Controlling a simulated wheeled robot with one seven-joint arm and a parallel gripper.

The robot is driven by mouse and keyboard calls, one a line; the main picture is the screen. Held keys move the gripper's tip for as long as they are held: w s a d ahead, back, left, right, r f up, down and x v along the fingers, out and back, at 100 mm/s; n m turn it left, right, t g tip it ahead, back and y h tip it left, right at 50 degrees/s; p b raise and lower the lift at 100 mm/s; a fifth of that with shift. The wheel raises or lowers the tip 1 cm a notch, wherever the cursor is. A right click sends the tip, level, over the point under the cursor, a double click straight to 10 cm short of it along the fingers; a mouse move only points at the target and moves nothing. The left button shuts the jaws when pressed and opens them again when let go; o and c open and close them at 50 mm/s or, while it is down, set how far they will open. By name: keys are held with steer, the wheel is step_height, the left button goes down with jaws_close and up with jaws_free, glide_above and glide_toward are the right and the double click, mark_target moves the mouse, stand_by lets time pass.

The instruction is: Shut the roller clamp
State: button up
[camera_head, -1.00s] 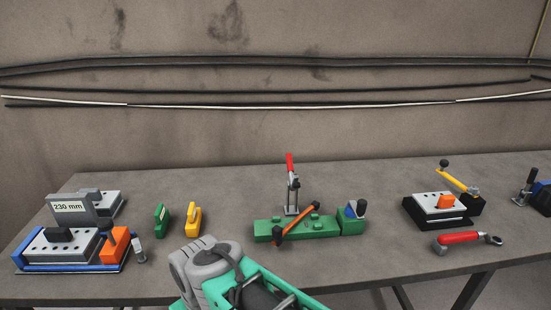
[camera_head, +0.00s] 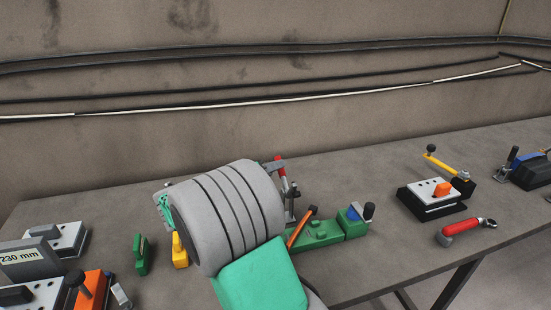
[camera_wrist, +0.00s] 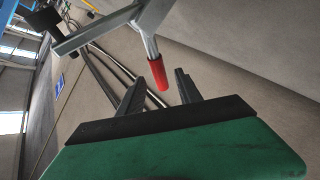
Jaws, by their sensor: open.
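A clamp with a red handle (camera_head: 281,165) stands upright at the back of a green fixture (camera_head: 322,233), partly hidden by my arm. I cannot tell for certain that it is the roller clamp. In the wrist view, the red grip (camera_wrist: 158,75) on its metal lever (camera_wrist: 150,47) shows between and just ahead of the two dark fingertips of my gripper (camera_wrist: 160,79). The gripper is open, with gaps beside the grip. In the head view my arm hides most of the gripper.
An orange lever (camera_head: 302,226) slants over the green fixture. Green (camera_head: 142,256) and yellow (camera_head: 180,251) blocks stand left of my arm. A block with a yellow lever (camera_head: 446,166) and a red-handled tool (camera_head: 461,232) lie to the right on the grey table (camera_head: 380,260).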

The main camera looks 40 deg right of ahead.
steer(key=x, duration=0.7)
steer(key=shift+d+p, duration=0.15)
steer(key=shift+p, duration=0.3)
jaws_close()
stand_by(0.9)
